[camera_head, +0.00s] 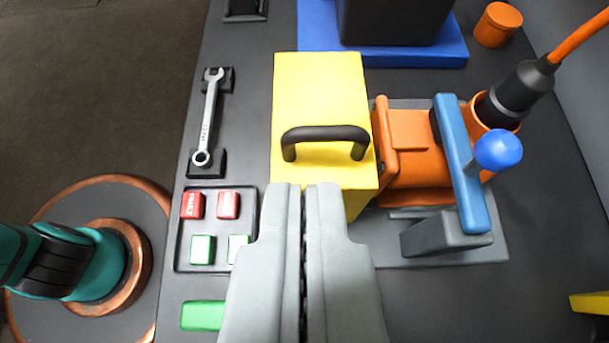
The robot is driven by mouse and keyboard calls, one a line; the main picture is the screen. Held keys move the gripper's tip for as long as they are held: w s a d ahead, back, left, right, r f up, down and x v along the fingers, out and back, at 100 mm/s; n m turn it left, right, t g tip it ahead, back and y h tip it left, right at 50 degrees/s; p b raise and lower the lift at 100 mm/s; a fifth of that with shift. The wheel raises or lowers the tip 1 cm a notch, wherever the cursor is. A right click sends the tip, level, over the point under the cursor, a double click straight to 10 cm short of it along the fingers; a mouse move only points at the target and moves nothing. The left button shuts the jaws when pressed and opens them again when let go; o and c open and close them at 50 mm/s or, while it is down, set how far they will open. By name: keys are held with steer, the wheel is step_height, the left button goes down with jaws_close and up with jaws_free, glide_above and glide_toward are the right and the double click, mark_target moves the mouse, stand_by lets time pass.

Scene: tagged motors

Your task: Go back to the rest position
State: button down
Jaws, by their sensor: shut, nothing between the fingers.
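My gripper (307,190) reaches up from the bottom middle of the view, its two grey fingers close together with nothing between them. Its fingertips show in front of the lower part of a yellow box (320,85) with a black handle (325,135). I cannot tell whether the fingertips touch the box. The handle is beyond the fingertips and free of them.
Right of the box is an orange connector housing (415,160) with a blue lever (460,165) and a plugged black cable. Left are a wrench (207,118) and a red and green button panel (215,228). A blue base (400,55) stands behind; an orange cylinder (497,25) is at upper right.

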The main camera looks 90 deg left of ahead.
steer(key=s+a+m+t+h, duration=0.2)
steer(key=s+m+t+h, duration=0.3)
steer(key=s+m+t, duration=0.3)
steer(key=s+a+m+t+h, duration=0.3)
steer(key=s+m+t+h, duration=0.3)
steer(key=s, duration=1)
steer(key=m+t, duration=0.2)
steer(key=m, duration=0.1)
steer(key=shift+f+t, duration=0.3)
steer(key=shift+t, duration=0.1)
stand_by(1.0)
